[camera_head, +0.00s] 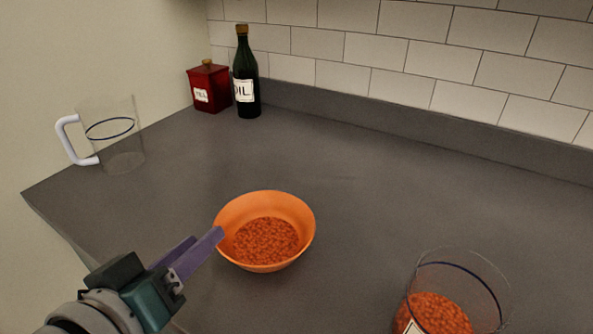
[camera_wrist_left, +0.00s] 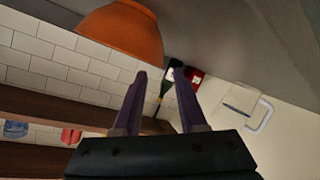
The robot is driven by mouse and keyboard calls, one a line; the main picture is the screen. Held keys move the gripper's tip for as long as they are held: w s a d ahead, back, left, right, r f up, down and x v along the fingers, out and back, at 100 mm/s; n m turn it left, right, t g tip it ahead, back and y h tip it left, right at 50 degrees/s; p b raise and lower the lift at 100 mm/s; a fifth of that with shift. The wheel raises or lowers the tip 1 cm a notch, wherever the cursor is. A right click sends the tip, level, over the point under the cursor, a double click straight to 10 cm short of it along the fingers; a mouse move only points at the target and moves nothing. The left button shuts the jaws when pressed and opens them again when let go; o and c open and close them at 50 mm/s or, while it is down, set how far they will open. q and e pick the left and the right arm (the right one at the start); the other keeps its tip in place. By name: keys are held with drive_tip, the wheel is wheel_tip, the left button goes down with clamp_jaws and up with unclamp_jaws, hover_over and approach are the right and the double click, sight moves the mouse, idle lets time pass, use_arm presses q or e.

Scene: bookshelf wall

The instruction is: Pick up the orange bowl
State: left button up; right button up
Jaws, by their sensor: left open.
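The orange bowl (camera_head: 301,212) stands upright on the grey counter, filled with small orange-red pieces. My left gripper (camera_head: 208,238) is at the bowl's left side, and one fingertip overlaps the left rim in the head view. In the left wrist view the bowl (camera_wrist_left: 122,32) is at the top, and the two purple fingers of the left gripper (camera_wrist_left: 161,73) are spread apart with nothing between them. The bowl lies outside the fingers there. I cannot tell whether a finger touches the bowl. My right gripper is not in view.
A clear container of orange pieces (camera_head: 440,314) stands at the front right. A clear jug with a white handle (camera_head: 73,140) is at the back left. A red tin (camera_head: 208,88) and a dark oil bottle (camera_head: 246,80) stand by the wall. The counter's middle right is clear.

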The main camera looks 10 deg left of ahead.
sight(217, 221)
use_arm(q)
drive_tip(key=shift+b+x, duration=0.35)
drive_tip(key=shift+x, duration=2.8)
drive_tip(key=shift+a+r, duration=0.1)
drive_tip(key=shift+a, duration=0.05)
clamp_jaws()
drive_tip(key=shift+r, duration=0.1)
